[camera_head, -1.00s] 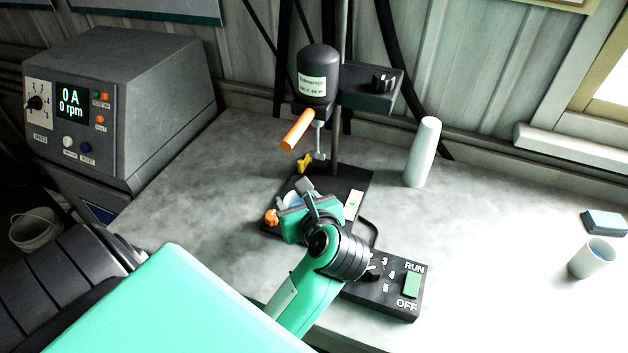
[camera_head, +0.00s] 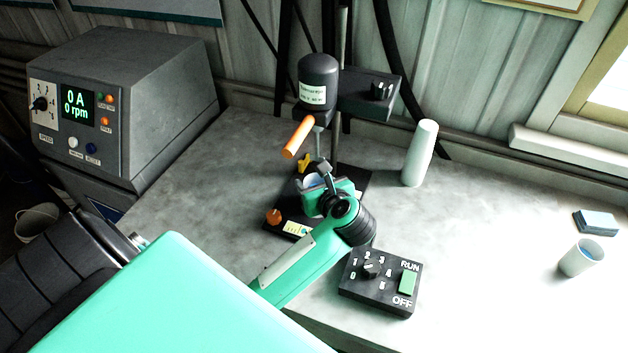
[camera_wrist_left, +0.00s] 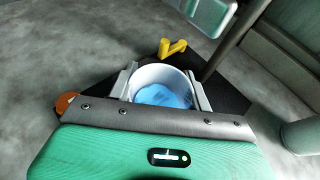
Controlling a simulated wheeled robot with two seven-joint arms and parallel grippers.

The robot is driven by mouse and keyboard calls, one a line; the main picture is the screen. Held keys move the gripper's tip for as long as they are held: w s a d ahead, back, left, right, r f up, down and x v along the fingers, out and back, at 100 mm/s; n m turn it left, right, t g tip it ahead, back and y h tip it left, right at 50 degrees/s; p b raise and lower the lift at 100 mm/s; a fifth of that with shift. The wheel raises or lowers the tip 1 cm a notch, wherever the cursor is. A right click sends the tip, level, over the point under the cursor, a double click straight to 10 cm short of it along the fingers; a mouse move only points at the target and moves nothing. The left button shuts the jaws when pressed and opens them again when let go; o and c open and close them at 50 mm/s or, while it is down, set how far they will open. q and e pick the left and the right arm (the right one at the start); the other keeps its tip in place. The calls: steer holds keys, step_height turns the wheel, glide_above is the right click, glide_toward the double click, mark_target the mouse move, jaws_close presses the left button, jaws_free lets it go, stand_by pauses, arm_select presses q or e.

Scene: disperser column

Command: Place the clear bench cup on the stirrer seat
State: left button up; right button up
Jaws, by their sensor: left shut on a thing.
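A pale, see-through cup (camera_wrist_left: 160,84) with blue contents stands between the two fingers of my left gripper (camera_wrist_left: 163,92) in the left wrist view. The gripper is shut on it. In the head view the cup (camera_head: 313,182) is mostly hidden by my left gripper (camera_head: 324,186), in front of the stand's post. Both are over the black stirrer base (camera_head: 268,228); I cannot tell whether the cup touches it. The seat itself is hidden. My right gripper is not in view.
The dark motor head (camera_head: 318,82) with an orange handle (camera_head: 298,138) hangs above the base. A control box (camera_head: 382,283), a white cylinder (camera_head: 420,153), a second cup (camera_head: 582,258) and a blue-grey block (camera_head: 596,222) stand to the right. A grey power unit (camera_head: 120,100) is left.

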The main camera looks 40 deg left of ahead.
arm_select(q)
steer(key=shift+f, duration=0.25)
steer(key=o, duration=1)
steer(key=shift+r, duration=0.1)
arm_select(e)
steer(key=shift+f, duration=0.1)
arm_select(q)
steer(key=shift+r, duration=0.1)
steer(key=shift+r, duration=0.15)
steer(key=b+v, duration=0.2)
steer(key=v, duration=1)
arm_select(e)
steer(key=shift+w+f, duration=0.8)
